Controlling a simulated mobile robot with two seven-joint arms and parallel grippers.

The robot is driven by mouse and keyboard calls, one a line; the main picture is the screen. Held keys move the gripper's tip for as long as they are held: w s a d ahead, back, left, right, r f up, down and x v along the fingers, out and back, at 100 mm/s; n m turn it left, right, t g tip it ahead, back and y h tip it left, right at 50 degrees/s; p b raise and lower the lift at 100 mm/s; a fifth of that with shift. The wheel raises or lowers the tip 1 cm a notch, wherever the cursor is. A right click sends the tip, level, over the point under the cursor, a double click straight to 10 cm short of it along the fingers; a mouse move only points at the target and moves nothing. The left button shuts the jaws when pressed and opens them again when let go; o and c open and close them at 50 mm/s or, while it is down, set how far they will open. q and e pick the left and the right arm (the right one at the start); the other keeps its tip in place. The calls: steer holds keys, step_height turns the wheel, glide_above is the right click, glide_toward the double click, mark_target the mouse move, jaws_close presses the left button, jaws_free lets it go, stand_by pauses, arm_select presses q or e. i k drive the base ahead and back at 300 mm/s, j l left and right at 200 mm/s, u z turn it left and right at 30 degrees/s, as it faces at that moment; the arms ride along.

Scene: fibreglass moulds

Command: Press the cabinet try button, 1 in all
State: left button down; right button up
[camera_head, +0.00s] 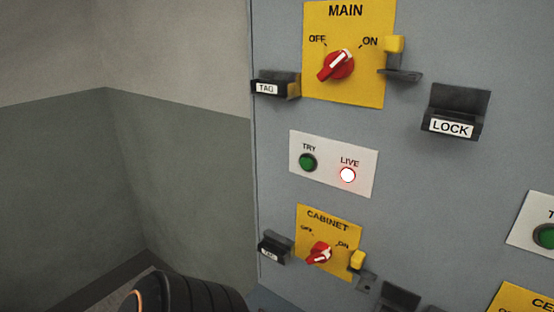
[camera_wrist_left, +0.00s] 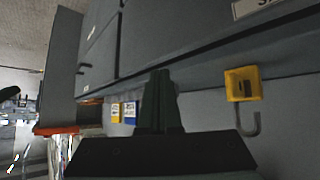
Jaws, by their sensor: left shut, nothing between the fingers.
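Another green button (camera_head: 545,236) is cut off at the right edge. I cannot tell from lettering which button belongs to the cabinet. My left gripper (camera_wrist_left: 158,75) shows in the left wrist view, fingers together and empty, below a grey edge. No button shows there. My right gripper is out of view.
In the head view the MAIN switch (camera_head: 338,64), TAG holder (camera_head: 277,86) and LOCK holder (camera_head: 455,114) stick out from the grey panel. A dark part of my arm is at bottom left. The wrist view shows a yellow box (camera_wrist_left: 242,84) above a hook (camera_wrist_left: 249,128).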

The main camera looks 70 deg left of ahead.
mark_target(306, 162)
steer(key=u, duration=1.8)
